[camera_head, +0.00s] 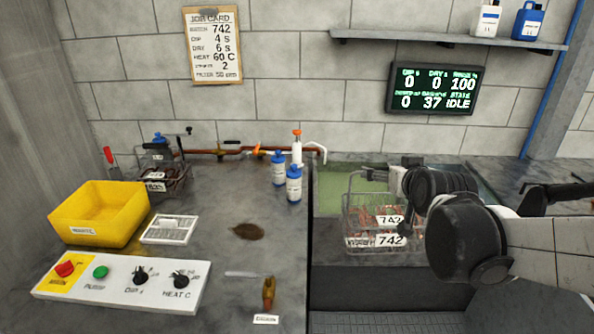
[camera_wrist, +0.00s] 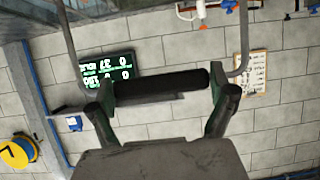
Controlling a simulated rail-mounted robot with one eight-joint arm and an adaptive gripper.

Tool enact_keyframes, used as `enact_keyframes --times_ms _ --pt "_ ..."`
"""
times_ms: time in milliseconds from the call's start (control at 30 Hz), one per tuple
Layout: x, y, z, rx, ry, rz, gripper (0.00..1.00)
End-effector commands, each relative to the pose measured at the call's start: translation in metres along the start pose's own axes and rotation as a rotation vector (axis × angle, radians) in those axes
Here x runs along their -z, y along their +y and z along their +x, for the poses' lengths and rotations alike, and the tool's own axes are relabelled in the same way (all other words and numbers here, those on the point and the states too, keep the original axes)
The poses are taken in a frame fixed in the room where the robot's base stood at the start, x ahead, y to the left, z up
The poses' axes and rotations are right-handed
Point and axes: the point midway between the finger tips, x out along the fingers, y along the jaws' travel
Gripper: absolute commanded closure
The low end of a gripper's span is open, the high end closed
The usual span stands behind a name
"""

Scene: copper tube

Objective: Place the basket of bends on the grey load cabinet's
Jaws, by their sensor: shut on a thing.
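A wire basket (camera_head: 352,215) holds copper-coloured bends and bears white 742 labels. It is right of centre in the head view, in front of a green-floored recess (camera_head: 330,203). My gripper (camera_head: 392,177) is at the top of the basket, shut on its dark handle bar. In the wrist view my gripper (camera_wrist: 162,88) has its fingers at the two ends of the handle bar (camera_wrist: 150,90), with wire handle sides running up from it. I cannot tell whether the basket's underside touches a surface. Which surface is the grey load cabinet's top is not clear.
Another labelled wire basket (camera_head: 172,180) stands at the back left. A yellow bin (camera_head: 100,215), white tray (camera_head: 170,230), control panel (camera_head: 120,287), blue-white bottles (camera_head: 293,184) and orange-handled tool (camera_head: 268,292) occupy the left counter. A display (camera_head: 432,88) hangs on the wall.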

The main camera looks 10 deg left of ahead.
Motion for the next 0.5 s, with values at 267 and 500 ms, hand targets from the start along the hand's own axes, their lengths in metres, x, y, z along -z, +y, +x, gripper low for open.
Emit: enact_keyframes --times_ms 267,500 --pt "0.011 -0.09 0.036 0.17 -0.011 -0.072 0.66" --pt "0.015 -0.186 0.058 0.338 -0.014 -0.145 0.66"
